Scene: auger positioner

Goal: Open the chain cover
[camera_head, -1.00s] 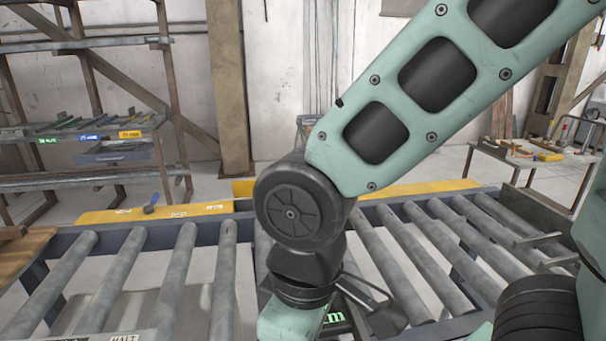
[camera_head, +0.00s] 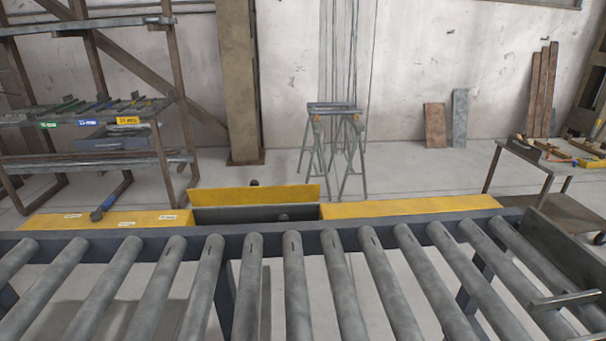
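The yellow chain cover (camera_head: 255,195) stands tilted up at the far side of the roller conveyor, near the middle of the view. In front of it is an open dark channel (camera_head: 240,214), with a small dark round part (camera_head: 283,217) at its near edge. A dark knob tip shows just above the cover's top edge. Fixed yellow sections run left (camera_head: 130,220) and right (camera_head: 410,207) of the opening. My gripper and arm are out of view.
Grey conveyor rollers (camera_head: 293,285) fill the foreground. Sawhorses (camera_head: 335,145) stand behind the cover. A shelf rack (camera_head: 90,105) is at left, a tool table (camera_head: 550,158) at right.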

